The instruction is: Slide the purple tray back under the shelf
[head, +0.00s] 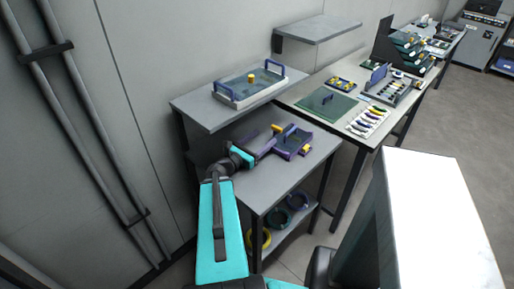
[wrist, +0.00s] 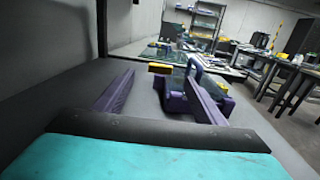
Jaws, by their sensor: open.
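The purple tray (head: 293,152) lies on the grey bench top, out in front of the raised grey shelf (head: 207,112). It carries a blue upright handle and yellow pieces; the wrist view shows it (wrist: 177,102) ahead, partly hidden behind my right finger. My gripper (head: 270,142) is low over the bench, just left of the tray. Its two purple fingers (wrist: 158,82) are spread apart, with nothing visibly clamped between them. The right finger overlaps the tray in the wrist view; I cannot tell whether it touches.
A white tray with blue handles (head: 248,94) stands on the raised shelf. A neighbouring table holds a green mat (head: 322,104) and a sheet of coloured strips (head: 368,120). Cable coils (head: 278,219) lie on the lower shelf. A wall stands behind the bench.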

